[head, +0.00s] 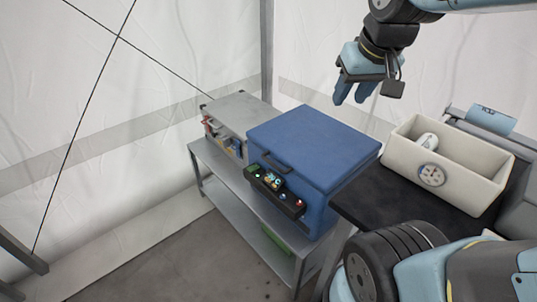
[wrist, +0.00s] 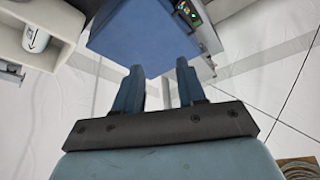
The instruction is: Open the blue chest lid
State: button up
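The blue chest (head: 325,180) stands on a grey metal table, and its lid (head: 312,145) lies shut on top. A dark handle (head: 275,162) sits at the lid's front edge, above a black control panel (head: 274,192) with small lights. My gripper (head: 352,98) is above and behind the chest's right side, fingers pointing down, apart from it. In the wrist view my gripper (wrist: 158,75) is open with nothing between the fingers. The blue chest (wrist: 145,35) shows beyond the fingertips there, with part of the panel (wrist: 190,12) at its edge. The handle is not clear in the wrist view.
A cream bin (head: 450,178) holding a white can (head: 428,141) sits on a black surface (head: 400,195) right of the chest. A grey box (head: 238,112) stands left of the chest on the metal table (head: 214,165). White tent walls close in behind. A green item (head: 275,238) lies on the lower shelf.

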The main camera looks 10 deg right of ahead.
jog(key=w+a+f+n+g, duration=0.1)
jog(key=w+a+f, duration=0.25)
jog(key=w, duration=0.25)
jog(key=w+a+f+n+g, duration=0.1)
jog(key=w+a+f+n, duration=0.1)
jog(key=w+f, duration=0.3)
jog(key=n+g+h, duration=0.2)
jog(key=n, duration=0.1)
send_near(271, 162)
jog(key=f, duration=0.5)
jog(key=d+f, duration=0.1)
jog(key=f, duration=0.2)
jog(key=shift+w+d, duration=0.1)
jog(key=shift+w, duration=0.05)
jog(key=shift+c, duration=0.2)
grip_shut()
